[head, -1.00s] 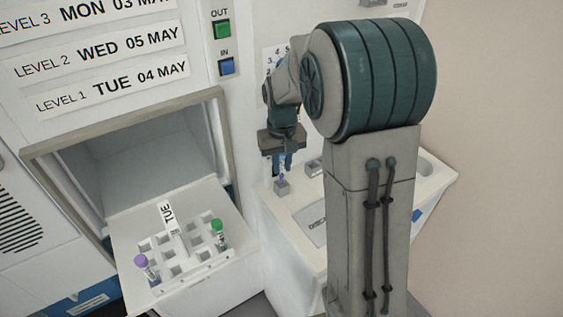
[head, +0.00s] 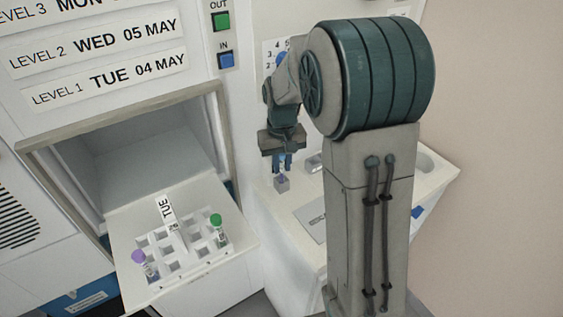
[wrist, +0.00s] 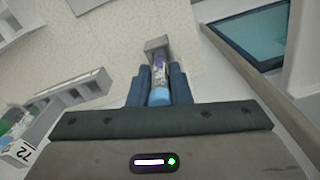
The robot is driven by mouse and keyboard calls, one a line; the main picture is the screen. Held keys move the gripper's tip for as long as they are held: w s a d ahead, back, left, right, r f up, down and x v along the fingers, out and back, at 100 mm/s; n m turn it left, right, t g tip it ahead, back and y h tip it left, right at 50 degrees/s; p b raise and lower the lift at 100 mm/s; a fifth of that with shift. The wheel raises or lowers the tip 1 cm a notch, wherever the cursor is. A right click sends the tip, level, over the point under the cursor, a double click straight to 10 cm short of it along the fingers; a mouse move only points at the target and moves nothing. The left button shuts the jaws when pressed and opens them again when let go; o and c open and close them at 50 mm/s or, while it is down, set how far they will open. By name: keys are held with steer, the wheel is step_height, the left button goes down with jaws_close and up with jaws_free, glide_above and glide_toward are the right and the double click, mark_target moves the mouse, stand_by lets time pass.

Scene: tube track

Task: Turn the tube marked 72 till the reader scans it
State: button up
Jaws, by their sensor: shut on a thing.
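My gripper (wrist: 160,88) is shut on a tube (wrist: 159,72) with a light blue cap and a purple-patterned body. The tube's lower end meets a small grey holder (wrist: 157,44); I cannot tell how deep it sits. In the head view the gripper (head: 282,163) is over the same holder (head: 282,186) on the white bench. No number is legible on the held tube. A white label reading 72 (wrist: 22,152) shows at the wrist view's left edge, beside something green. I cannot tell which tube it belongs to.
An open drawer holds a white rack (head: 180,262) with a purple-capped tube (head: 144,263) and a green-capped tube (head: 217,231). A dark teal screen (wrist: 262,38) lies right of the holder. Green and blue buttons (head: 225,60) are on the wall.

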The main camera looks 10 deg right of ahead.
steer(key=o, duration=0.9)
step_height(320, 180, up, 14)
steer(key=shift+b, duration=0.3)
steer(key=shift+f, duration=0.1)
stand_by(0.6)
